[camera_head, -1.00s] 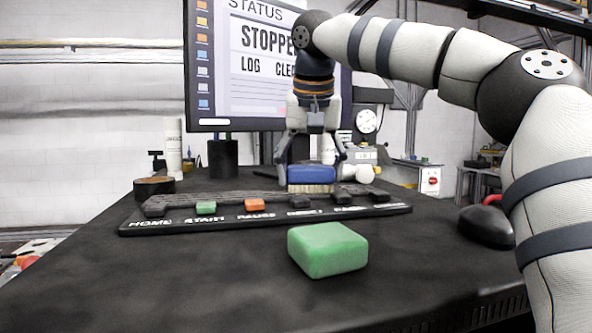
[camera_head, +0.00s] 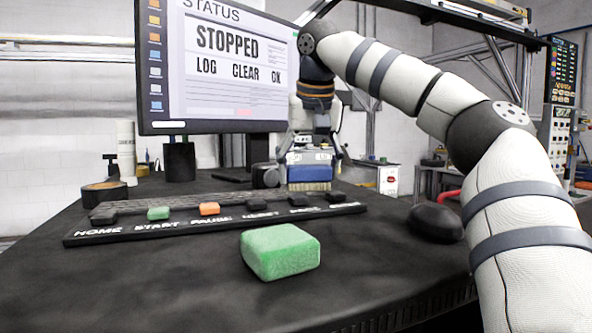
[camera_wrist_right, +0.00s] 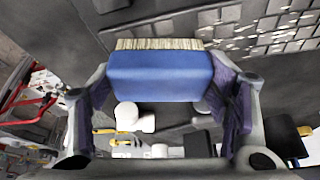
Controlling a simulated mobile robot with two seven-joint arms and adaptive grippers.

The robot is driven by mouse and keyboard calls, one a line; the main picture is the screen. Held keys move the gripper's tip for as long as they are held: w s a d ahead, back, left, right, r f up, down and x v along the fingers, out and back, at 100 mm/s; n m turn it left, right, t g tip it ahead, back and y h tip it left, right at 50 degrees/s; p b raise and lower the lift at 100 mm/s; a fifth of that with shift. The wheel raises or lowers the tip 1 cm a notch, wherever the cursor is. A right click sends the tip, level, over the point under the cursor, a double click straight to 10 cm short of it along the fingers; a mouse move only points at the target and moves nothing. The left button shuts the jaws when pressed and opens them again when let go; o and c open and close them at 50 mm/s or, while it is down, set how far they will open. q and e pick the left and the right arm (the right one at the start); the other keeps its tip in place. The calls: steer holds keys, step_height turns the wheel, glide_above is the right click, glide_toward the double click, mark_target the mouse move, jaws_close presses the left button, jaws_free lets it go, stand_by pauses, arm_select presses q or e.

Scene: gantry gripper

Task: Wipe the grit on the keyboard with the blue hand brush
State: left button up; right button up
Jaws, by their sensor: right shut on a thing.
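My right gripper (camera_head: 312,165) is shut on the blue hand brush (camera_head: 309,172). The brush's pale bristles point down at the back right part of the keyboard panel in the head view. In the right wrist view the blue brush (camera_wrist_right: 160,76) sits between the two fingers, bristles toward the top of the picture. The dark keyboard (camera_head: 120,235) has keys labelled HOME, START, PAUSE and others. Pale grit (camera_wrist_right: 240,30) lies on its keys at the upper right of the wrist view. Whether the bristles touch the keyboard cannot be told. My left gripper is not in view.
A green block (camera_head: 280,252) lies in front of the keyboard. A black mouse (camera_head: 436,222) is to the right, near my arm. A monitor (camera_head: 215,70) stands behind, with a black cup (camera_head: 179,162) and a tape roll (camera_head: 104,193) at the left. The front left table is clear.

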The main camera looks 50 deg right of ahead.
mark_target(291, 167)
steer(key=shift+s+f, duration=0.1)
steer(key=shift+w+a+f, duration=0.15)
steer(key=shift+w+a, duration=0.3)
steer(key=shift+a, duration=0.4)
steer(key=shift+w+a+f, duration=0.1)
steer(key=shift+w+a, duration=0.35)
steer(key=shift+a, duration=0.35)
steer(key=shift+w+a+r, duration=0.1)
steer(key=shift+w+a, duration=0.4)
steer(key=shift+a, duration=0.4)
steer(key=shift+w+a+f, duration=0.1)
steer(key=shift+w+a, duration=0.4)
steer(key=shift+a, duration=0.35)
steer(key=shift+w+a+r, duration=0.1)
steer(key=shift+w+a, duration=0.4)
steer(key=shift+a, duration=0.4)
steer(key=shift+w+a+r, duration=0.15)
steer(key=shift+w+a, duration=0.4)
steer(key=shift+a, duration=0.35)
steer(key=shift+w+a+r, duration=0.1)
steer(key=shift+w+a, duration=0.4)
steer(key=shift+a, duration=0.4)
steer(key=shift+r, duration=0.1)
step_height(291, 167, up, 5)
steer(key=shift+r, duration=0.5)
steer(key=shift+s, duration=0.1)
